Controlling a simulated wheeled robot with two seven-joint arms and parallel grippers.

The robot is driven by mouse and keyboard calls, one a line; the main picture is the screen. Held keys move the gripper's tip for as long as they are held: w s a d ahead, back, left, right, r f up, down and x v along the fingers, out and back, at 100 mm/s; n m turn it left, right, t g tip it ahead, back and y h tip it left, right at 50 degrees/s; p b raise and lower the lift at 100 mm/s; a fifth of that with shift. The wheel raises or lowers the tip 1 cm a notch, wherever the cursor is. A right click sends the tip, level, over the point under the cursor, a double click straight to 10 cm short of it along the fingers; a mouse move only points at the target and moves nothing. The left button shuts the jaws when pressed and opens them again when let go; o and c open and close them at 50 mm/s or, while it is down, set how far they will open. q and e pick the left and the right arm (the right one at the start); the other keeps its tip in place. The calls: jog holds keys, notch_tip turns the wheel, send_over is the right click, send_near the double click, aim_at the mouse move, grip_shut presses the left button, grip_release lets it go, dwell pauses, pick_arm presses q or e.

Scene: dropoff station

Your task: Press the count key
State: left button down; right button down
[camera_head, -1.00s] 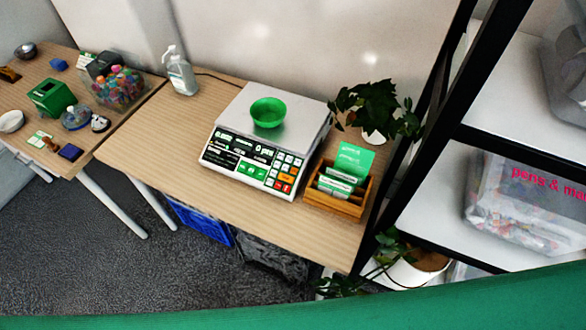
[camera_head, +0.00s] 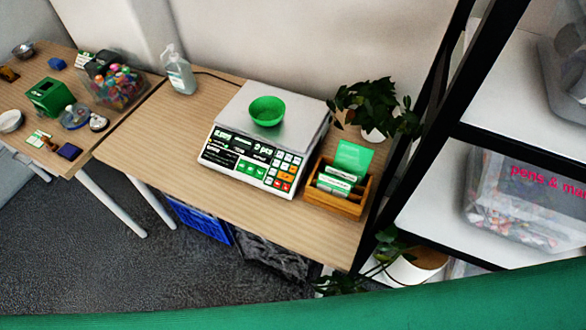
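A white counting scale (camera_head: 215,158) with a metal top plate stands on the wooden table. A green bowl (camera_head: 267,111) sits on its plate. Its sloped front panel has a dark display, green keys at lower left and a keypad (camera_head: 284,170) with white, orange and red keys at right. The key labels are too small to read, so I cannot tell which is the count key. Neither gripper shows in the view.
A wooden box of cards (camera_head: 335,203) stands right of the scale, with a potted plant (camera_head: 372,108) behind it. A pump bottle (camera_head: 178,72) stands at the table's back left. A black-framed shelf (camera_head: 440,130) is at right. The table's front left is clear.

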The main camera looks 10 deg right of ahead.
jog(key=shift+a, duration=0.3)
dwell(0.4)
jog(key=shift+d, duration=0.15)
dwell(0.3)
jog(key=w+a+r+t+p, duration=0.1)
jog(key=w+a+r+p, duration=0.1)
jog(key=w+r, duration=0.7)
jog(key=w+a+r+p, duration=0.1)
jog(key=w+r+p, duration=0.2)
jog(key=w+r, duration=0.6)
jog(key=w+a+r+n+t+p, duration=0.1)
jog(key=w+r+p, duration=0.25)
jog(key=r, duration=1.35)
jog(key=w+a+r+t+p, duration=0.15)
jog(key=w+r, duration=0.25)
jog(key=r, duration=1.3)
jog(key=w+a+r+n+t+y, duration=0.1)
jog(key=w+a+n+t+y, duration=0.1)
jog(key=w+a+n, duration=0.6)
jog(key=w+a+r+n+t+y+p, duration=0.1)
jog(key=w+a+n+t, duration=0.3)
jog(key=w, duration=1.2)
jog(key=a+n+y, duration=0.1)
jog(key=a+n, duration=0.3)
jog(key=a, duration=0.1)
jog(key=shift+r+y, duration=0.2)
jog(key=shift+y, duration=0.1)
